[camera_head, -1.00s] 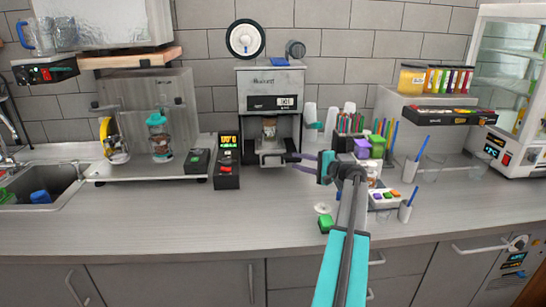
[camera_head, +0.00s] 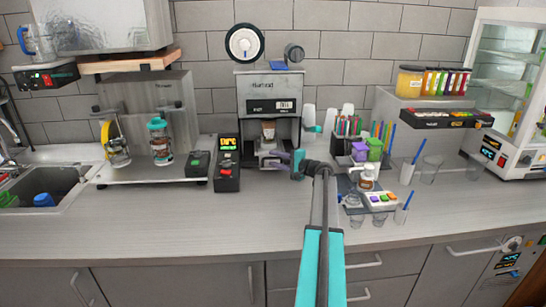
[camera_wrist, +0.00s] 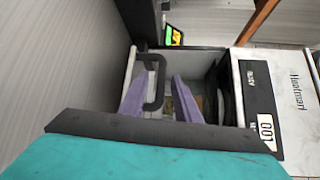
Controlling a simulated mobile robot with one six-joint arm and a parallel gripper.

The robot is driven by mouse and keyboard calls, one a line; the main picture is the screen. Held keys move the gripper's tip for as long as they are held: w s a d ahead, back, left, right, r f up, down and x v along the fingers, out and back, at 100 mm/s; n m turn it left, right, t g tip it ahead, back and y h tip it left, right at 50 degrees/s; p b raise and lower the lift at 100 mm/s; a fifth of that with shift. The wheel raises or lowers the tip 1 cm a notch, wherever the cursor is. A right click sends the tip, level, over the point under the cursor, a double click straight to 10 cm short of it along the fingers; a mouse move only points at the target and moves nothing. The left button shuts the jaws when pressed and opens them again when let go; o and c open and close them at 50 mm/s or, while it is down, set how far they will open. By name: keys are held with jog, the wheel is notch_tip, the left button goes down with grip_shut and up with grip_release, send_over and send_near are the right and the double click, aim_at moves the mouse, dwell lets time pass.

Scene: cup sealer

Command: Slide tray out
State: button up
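The cup sealer (camera_head: 270,88) is the grey machine at the back middle of the counter. A cup (camera_head: 268,130) stands in its opening above the tray (camera_head: 268,159). The tray's dark looped handle (camera_wrist: 158,85) shows in the wrist view. My gripper (camera_head: 295,158) is at the sealer's front right, beside the tray. In the wrist view, my gripper's purple fingers (camera_wrist: 161,84) are spread apart, with part of the handle between them. I cannot tell whether they touch it. Much of the tray is hidden by the fingers.
A black control box (camera_head: 227,165) stands left of the sealer. A holder with straws and colored blocks (camera_head: 358,150) stands to the right. Small clear cups (camera_head: 379,219) sit near my arm. The counter's front left (camera_head: 150,220) is clear.

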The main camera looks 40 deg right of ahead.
jog(key=shift+w+a+f, duration=0.1)
jog(key=shift+w, duration=0.65)
grip_shut()
jog(key=shift+d, duration=0.2)
jog(key=shift+s+a+f+b, duration=0.15)
jog(key=shift+s+a+b, duration=0.3)
jog(key=shift+s+a, duration=0.3)
jog(key=s+a+b, duration=0.2)
jog(key=s, duration=0.1)
jog(key=s+a+b, duration=0.2)
jog(key=s+a, duration=0.1)
jog(key=s+a+b, duration=0.2)
jog(key=s+a, duration=0.1)
jog(key=shift+s+a, duration=0.15)
jog(key=shift+s, duration=0.15)
jog(key=shift+s+a+b, duration=0.35)
jog(key=shift+s+a, duration=0.3)
jog(key=shift+s, duration=0.15)
grip_release()
